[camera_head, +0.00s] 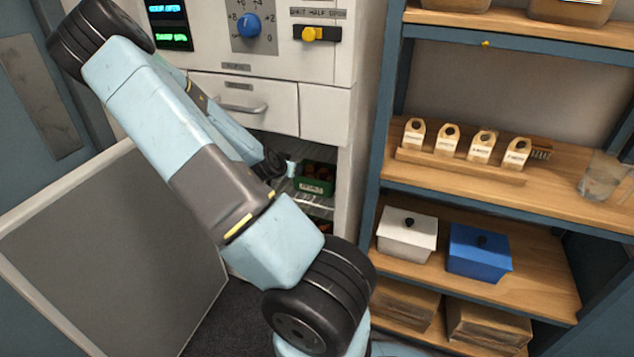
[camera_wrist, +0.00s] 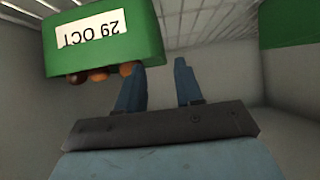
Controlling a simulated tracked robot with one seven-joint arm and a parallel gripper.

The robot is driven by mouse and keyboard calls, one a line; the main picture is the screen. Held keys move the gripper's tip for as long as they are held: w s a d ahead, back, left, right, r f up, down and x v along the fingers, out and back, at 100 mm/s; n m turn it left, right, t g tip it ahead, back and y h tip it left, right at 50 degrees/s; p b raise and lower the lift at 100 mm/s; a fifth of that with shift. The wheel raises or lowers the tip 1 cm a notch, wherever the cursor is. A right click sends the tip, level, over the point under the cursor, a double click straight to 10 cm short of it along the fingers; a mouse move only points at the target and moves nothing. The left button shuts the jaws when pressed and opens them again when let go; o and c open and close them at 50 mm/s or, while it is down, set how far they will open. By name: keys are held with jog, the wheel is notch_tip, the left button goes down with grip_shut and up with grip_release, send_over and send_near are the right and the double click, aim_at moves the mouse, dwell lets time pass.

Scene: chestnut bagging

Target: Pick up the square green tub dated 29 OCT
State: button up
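The green tub dated 29 OCT (camera_wrist: 105,35) is at the upper left of the wrist view, where its label appears upside down. Round brown contents show along its rim. My gripper (camera_wrist: 158,80) is open and empty, its left finger beside the tub's rim; I cannot tell whether they touch. In the head view, my gripper (camera_head: 290,168) is inside the open white cabinet, just left of a green tub (camera_head: 316,187) on a wire shelf. That tub's label is too small to read there.
Another green surface (camera_wrist: 290,22) shows at the wrist view's upper right. A second tub (camera_head: 320,226) sits lower in the cabinet. A drawer (camera_head: 243,103) is above the opening and a grey door panel (camera_head: 110,250) stands left. Wooden shelves with boxes (camera_head: 478,251) are right.

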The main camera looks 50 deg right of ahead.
jog(key=shift+w+x, duration=0.15)
jog(key=shift+x, duration=1.6)
jog(key=shift+w+x, duration=0.1)
jog(key=shift+x, duration=1.7)
jog(key=shift+a, duration=0.15)
jog(key=shift+r, duration=0.1)
grip_shut()
